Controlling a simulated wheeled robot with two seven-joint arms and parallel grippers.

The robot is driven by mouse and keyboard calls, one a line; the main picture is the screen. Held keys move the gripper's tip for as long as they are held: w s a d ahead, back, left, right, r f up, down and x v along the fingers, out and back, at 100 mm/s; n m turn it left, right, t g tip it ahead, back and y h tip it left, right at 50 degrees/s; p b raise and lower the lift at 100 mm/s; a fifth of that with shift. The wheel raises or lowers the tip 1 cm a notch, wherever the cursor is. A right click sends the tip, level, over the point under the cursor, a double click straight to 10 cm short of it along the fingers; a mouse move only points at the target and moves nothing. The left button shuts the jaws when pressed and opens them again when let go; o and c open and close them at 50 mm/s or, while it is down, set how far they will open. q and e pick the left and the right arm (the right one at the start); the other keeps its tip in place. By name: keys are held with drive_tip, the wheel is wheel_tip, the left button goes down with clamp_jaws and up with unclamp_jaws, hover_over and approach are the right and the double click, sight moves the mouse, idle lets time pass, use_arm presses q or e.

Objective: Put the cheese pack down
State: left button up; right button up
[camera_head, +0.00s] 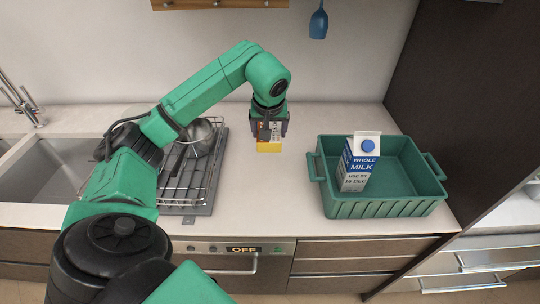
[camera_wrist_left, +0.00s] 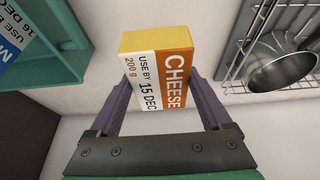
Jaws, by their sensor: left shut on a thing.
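The cheese pack (camera_head: 269,146) is a yellow, white and orange block. My right gripper is not in view.
A green crate (camera_head: 385,208) holding a milk carton (camera_head: 359,163) stands on the right. A metal pot (camera_head: 197,138) sits on the wire grate (camera_head: 183,181) on the left, beside the sink (camera_head: 62,172). The counter (camera_head: 265,200) between grate and crate is clear.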

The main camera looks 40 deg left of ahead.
sight(270, 166)
use_arm(q)
drive_tip(key=f, duration=0.3)
drive_tip(key=shift+s+a, duration=0.1)
drive_tip(key=shift+s, duration=0.25)
drive_tip(key=f, duration=0.3)
drive_tip(key=w+f+p, duration=0.1)
drive_tip(key=f, duration=0.2)
drive_tip(key=f+p, duration=0.1)
drive_tip(key=f, duration=0.2)
drive_tip(key=shift+w+f, duration=0.15)
drive_tip(key=shift+w, duration=0.2)
drive_tip(key=shift+s+f, duration=0.1)
drive_tip(key=shift+f, duration=0.05)
drive_tip(key=shift+a, duration=0.1)
drive_tip(key=shift+f, duration=0.25)
drive_tip(key=o, duration=1.6)
drive_tip(key=shift+r, duration=0.1)
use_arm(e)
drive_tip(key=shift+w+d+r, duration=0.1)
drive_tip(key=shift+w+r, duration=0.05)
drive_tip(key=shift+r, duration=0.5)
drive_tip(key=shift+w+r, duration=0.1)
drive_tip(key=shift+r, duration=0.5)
